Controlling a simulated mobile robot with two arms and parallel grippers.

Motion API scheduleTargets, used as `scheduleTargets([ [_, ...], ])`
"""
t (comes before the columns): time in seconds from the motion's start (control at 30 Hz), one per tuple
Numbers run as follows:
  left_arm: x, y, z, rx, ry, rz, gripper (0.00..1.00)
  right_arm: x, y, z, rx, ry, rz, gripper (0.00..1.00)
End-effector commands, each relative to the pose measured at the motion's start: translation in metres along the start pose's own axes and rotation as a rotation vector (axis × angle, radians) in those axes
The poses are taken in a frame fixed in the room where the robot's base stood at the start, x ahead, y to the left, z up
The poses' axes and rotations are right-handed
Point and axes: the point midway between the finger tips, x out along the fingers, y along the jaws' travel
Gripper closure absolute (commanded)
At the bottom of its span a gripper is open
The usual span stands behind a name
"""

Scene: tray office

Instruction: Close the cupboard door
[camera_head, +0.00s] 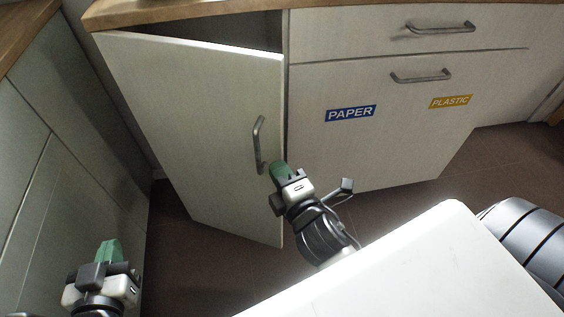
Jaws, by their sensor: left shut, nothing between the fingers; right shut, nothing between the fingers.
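The cupboard door (190,110) is a pale panel with a metal bar handle (259,145) near its right edge. It stands ajar, and a dark gap (215,32) shows above it, under the counter. My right gripper (278,170), with green fingertips, is shut and empty. Its tips are at the door's right edge, just below and right of the handle; I cannot tell whether they touch the door. My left gripper (108,250) is shut and empty at the lower left, in front of the left cabinets and apart from the door.
Right of the door are a drawer (350,33) and a larger front with PAPER (350,113) and PLASTIC (451,101) labels. A wooden counter (180,10) runs above. Cabinets (70,120) stand close on the left. Brown floor (490,170) is clear at the right.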

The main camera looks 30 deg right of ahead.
Motion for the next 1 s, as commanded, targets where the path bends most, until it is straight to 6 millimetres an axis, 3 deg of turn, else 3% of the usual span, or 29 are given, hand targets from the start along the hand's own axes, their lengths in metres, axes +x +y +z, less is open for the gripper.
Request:
scheduleTargets([
  [0.2,-0.001,-0.001,0.003,0.000,-0.024,-0.001,1.00,0.010,0.000,0.010,0.000,0.000,0.000,1.00],
  [0.6,-0.001,-0.001,0.003,0.000,-0.033,-0.002,1.00,0.011,0.000,0.011,0.000,0.004,0.000,1.00],
  [1.0,-0.032,-0.010,0.055,-0.002,-0.467,-0.028,1.00,0.029,0.000,0.024,-0.003,0.081,0.002,1.00],
])
